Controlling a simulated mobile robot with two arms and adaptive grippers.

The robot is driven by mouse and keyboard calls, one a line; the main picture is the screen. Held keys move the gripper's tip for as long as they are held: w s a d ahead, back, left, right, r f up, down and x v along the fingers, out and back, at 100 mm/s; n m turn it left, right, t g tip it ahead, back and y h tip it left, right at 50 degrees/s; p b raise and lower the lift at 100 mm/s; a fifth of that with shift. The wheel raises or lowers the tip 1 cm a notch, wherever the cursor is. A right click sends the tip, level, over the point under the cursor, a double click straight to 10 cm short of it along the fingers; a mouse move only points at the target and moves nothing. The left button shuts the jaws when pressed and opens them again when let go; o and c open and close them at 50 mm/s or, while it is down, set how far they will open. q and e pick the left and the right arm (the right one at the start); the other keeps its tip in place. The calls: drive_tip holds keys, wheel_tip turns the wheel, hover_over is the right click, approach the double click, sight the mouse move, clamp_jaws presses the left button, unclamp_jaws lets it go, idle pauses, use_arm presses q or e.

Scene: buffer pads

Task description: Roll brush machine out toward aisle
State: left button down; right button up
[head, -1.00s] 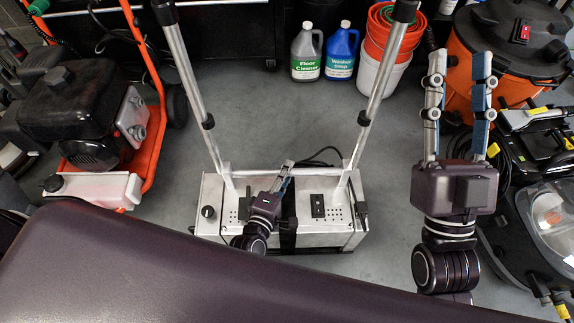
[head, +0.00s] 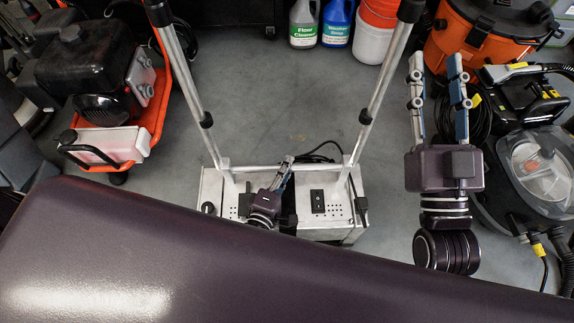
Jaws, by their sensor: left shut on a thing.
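The brush machine is a silver metal box (head: 325,222) with two upright handle tubes with black grips, joined low down by a metal crossbar (head: 320,168). It stands in the middle of the head view, its near side hidden behind my own dark body. My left gripper (head: 284,168) is low between the tubes, shut on the crossbar; the exact contact is small in the picture. My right gripper (head: 437,68) is open and empty, held right of the machine with its fingers pointing away from me.
An orange-framed machine (head: 110,130) stands at left. A jug of floor cleaner (head: 304,25), a blue jug (head: 338,25) and a bucket (head: 374,38) stand at the back. An orange vacuum (head: 480,45) and a clear-topped cleaner (head: 540,165) crowd the right. Grey floor (head: 270,100) behind the machine is clear.

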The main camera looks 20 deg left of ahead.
idle(0.3)
use_arm(q)
drive_tip(key=c, duration=1.8)
unclamp_jaws()
drive_tip(key=v, duration=1.2)
drive_tip(key=shift+f, duration=0.1)
